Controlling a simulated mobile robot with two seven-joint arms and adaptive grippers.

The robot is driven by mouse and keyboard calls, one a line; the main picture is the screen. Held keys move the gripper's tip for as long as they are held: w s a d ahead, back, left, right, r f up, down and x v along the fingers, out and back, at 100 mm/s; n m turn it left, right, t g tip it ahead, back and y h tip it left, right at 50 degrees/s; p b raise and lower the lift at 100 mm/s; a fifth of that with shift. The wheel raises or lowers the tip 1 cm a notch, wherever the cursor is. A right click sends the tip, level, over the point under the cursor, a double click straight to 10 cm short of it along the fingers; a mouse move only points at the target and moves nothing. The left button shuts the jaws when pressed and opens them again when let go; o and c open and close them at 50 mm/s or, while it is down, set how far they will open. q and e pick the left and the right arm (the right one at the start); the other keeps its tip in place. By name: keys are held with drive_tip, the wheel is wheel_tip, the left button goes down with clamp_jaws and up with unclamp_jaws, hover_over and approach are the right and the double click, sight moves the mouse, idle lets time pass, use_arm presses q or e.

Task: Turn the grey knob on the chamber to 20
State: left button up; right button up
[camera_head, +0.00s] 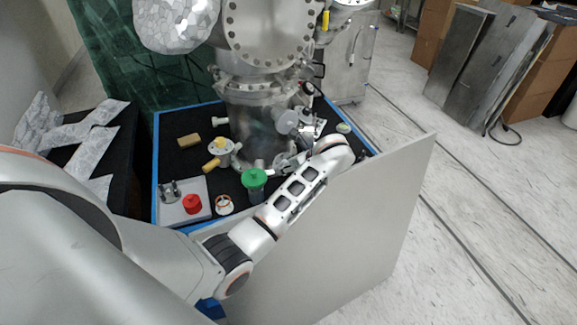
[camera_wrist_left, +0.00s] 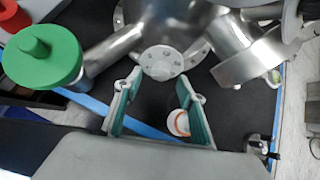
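The metal chamber (camera_head: 258,115) stands upright on the black-topped table. A round grey disc (camera_head: 288,122), which looks like the grey knob, sits at its right side beside my left gripper (camera_head: 306,132). Any number marks are too small to read. In the left wrist view my left gripper (camera_wrist_left: 158,88) is open, with its two teal-lined fingers apart and nothing held between them. A bolted metal flange (camera_wrist_left: 160,62) lies just beyond the fingertips. I cannot tell for sure which part there is the grey knob. My right gripper is not in view.
A green-capped valve (camera_head: 255,178) stands left of my forearm and shows large in the left wrist view (camera_wrist_left: 42,55). A red knob (camera_head: 192,203), a yellow-handled part (camera_head: 220,150) and a white-orange ring (camera_head: 224,204) are nearby.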

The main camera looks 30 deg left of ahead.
use_arm(q)
drive_tip(key=shift+x, duration=1.15)
drive_tip(key=c, duration=1.1)
drive_tip(key=shift+m+g+y, duration=0.4)
drive_tip(key=shift+m+g, duration=0.4)
drive_tip(key=shift+m, duration=0.8)
drive_tip(key=o, duration=1.1)
drive_tip(key=shift+d+r, duration=0.1)
drive_tip(key=shift+d, duration=0.05)
drive_tip(key=v, duration=1.1)
drive_tip(key=shift+d+r, duration=0.25)
drive_tip(key=shift+d, duration=0.05)
